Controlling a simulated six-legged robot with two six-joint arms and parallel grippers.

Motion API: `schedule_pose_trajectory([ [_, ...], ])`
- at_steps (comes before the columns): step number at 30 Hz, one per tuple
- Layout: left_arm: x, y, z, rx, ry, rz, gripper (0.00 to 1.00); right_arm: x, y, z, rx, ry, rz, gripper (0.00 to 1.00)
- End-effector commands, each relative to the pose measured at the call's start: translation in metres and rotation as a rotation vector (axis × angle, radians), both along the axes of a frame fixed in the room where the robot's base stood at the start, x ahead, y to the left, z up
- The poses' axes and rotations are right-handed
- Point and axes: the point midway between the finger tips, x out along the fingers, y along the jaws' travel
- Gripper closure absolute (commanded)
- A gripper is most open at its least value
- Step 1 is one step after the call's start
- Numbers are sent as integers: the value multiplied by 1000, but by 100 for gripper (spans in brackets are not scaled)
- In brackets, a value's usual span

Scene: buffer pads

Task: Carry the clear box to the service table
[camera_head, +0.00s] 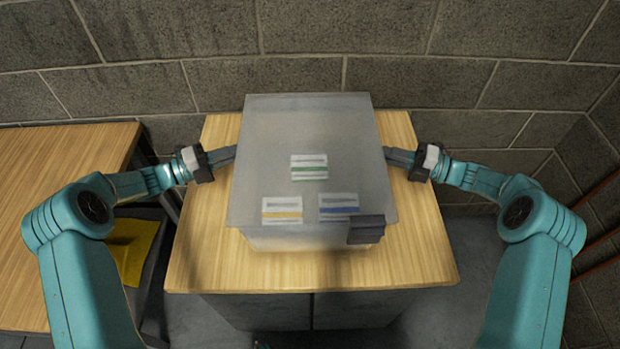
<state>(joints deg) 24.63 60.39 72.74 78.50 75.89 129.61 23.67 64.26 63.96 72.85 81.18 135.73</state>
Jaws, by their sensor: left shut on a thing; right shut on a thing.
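The clear box (310,130) is a translucent grey box in the middle of the view, over a wooden-topped table (200,250). White labels with green, yellow and blue stripes show on or through it, and a dark block (366,229) is at its front right corner. My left gripper (228,156) is shut on the box's left side. My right gripper (390,156) is shut on its right side. The fingertips are partly hidden at the box walls. I cannot tell whether the box rests on the table or is held just above it.
Another wooden table (50,200) stands at the left, with a gap between it and the middle table. A yellow item (135,250) is low in that gap. A grey block wall (320,40) closes the back. Reddish rods (598,240) show at the right edge.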

Motion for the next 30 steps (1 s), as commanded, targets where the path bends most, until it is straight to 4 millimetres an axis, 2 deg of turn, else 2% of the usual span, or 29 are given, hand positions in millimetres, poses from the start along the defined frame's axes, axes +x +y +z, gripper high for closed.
schedule_pose_trajectory([
  [5, 1, 2, 10, 0, -4, 4, 100, 1, -2, 10, 0, -2, -5, 100],
  [18, 1, 2, 51, -1, -2, 5, 100, 1, -2, 51, 1, -3, -6, 100],
  [30, 1, 2, 51, -1, -2, 6, 100, 1, -2, 52, 1, -3, -7, 100],
])
